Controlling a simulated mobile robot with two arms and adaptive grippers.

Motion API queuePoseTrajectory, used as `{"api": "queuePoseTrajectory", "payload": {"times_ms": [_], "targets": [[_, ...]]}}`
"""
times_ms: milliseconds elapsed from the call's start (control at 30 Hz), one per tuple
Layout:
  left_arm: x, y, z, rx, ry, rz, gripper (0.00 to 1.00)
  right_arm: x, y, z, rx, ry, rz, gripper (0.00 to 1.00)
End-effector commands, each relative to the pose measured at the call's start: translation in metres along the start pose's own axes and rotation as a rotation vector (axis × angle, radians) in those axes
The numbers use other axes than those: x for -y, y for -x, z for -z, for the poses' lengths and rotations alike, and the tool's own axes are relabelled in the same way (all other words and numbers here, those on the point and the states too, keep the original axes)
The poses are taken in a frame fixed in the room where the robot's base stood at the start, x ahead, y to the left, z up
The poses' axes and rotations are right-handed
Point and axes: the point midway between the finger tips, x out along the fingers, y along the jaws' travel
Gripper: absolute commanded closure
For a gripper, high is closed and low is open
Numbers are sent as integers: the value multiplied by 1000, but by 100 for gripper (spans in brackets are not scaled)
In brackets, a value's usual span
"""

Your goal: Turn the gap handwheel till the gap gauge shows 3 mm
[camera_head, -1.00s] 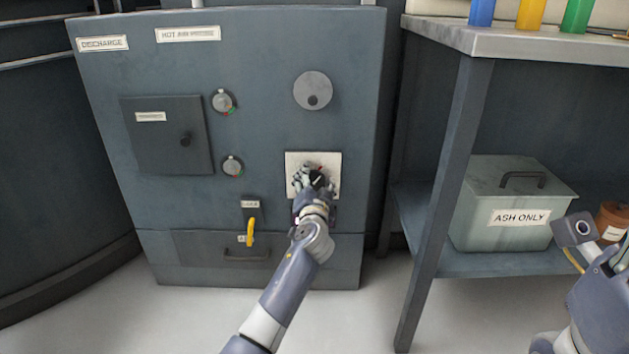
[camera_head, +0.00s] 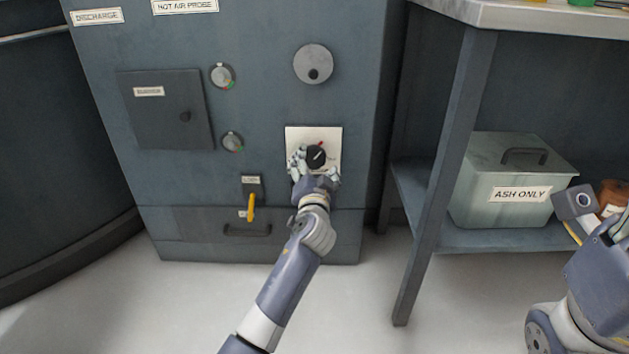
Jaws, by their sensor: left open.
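A grey round disc with a small dark knob, which looks like the handwheel (camera_head: 313,64), is on the upper right of the dark cabinet front. Below it, a black knob (camera_head: 316,155) with a red mark sits on a white plate (camera_head: 331,136). My left gripper (camera_head: 313,168) is open at this knob, its fingers on either side of the knob's lower part; contact cannot be told. Two small round dials, an upper one (camera_head: 222,76) and a lower one (camera_head: 232,142), are left of these. I cannot tell which is the gap gauge, and no reading is legible. My right gripper's fingers do not show.
A yellow lever (camera_head: 251,207) and a drawer handle (camera_head: 247,230) are low on the cabinet. A hatch (camera_head: 165,110) is at its left. A bench (camera_head: 452,160) stands at the right, with an "ASH ONLY" box (camera_head: 510,178) on its shelf. The floor in front is clear.

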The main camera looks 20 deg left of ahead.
Motion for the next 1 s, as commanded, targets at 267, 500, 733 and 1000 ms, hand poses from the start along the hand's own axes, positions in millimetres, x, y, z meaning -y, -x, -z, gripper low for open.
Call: {"api": "queuePoseTrajectory", "payload": {"times_ms": [267, 500, 733, 1000], "targets": [[-1, 51, -1, 1, 1, -2, 26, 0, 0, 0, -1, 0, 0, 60], [0, 71, 0, 2, 1, -1, 26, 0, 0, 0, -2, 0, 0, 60], [0, 72, 0, 1, 0, 0, 26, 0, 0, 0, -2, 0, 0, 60], [0, 85, 22, -90, 35, -42, 26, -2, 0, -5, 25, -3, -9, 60]]}}
